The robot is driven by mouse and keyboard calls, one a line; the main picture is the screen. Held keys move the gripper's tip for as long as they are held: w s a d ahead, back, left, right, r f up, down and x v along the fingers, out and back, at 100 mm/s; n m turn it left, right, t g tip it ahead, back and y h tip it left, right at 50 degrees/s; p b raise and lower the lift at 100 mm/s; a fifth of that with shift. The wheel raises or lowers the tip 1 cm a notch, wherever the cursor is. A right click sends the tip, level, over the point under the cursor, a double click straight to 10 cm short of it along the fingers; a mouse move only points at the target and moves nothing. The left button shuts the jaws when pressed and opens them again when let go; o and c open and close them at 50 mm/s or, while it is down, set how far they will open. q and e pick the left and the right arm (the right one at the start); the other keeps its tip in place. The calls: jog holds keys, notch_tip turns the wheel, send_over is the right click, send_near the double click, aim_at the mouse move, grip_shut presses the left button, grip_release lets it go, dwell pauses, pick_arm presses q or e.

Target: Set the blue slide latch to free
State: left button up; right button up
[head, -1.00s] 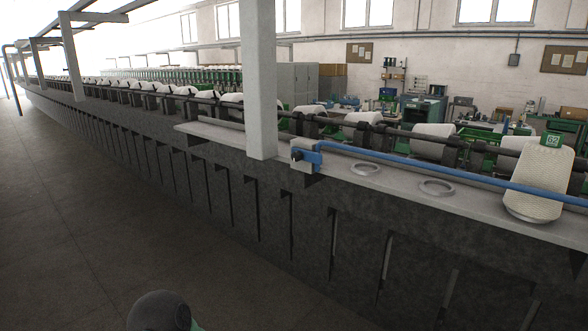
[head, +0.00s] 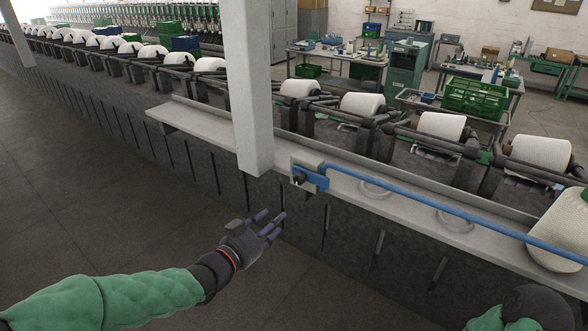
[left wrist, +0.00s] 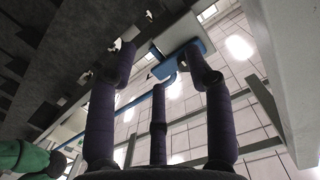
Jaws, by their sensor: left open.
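The blue slide latch (head: 316,179) sits on a pale mounting plate (head: 303,165) at the front edge of the grey ledge, just right of a white post. A dark knob shows at its left end, and a long blue bar (head: 430,209) runs from it to the right. My left gripper (head: 268,226) is open and empty, below and left of the latch, apart from it. In the left wrist view the blue latch (left wrist: 184,62) shows beyond the spread purple fingers (left wrist: 160,64). Whether the latch is set free cannot be told. My right gripper is not seen.
The white post (head: 249,95) stands close left of the latch. The grey ledge (head: 400,212) carries pale rings and a large yarn cone (head: 562,235) at the right. White yarn packages (head: 442,126) line the machine behind. The floor in front is clear.

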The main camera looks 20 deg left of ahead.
pick_arm(q)
jog(key=m+t+p, duration=0.1)
send_near(296, 181)
jog(key=s, duration=0.2)
jog(key=shift+h, duration=0.4)
jog(key=x, duration=0.3)
jog(key=p+x, duration=0.1)
jog(key=x, duration=0.6)
jog(key=shift+w+a, duration=0.3)
jog(key=shift+w, duration=0.15)
jog(key=shift+f, duration=0.1)
grip_shut()
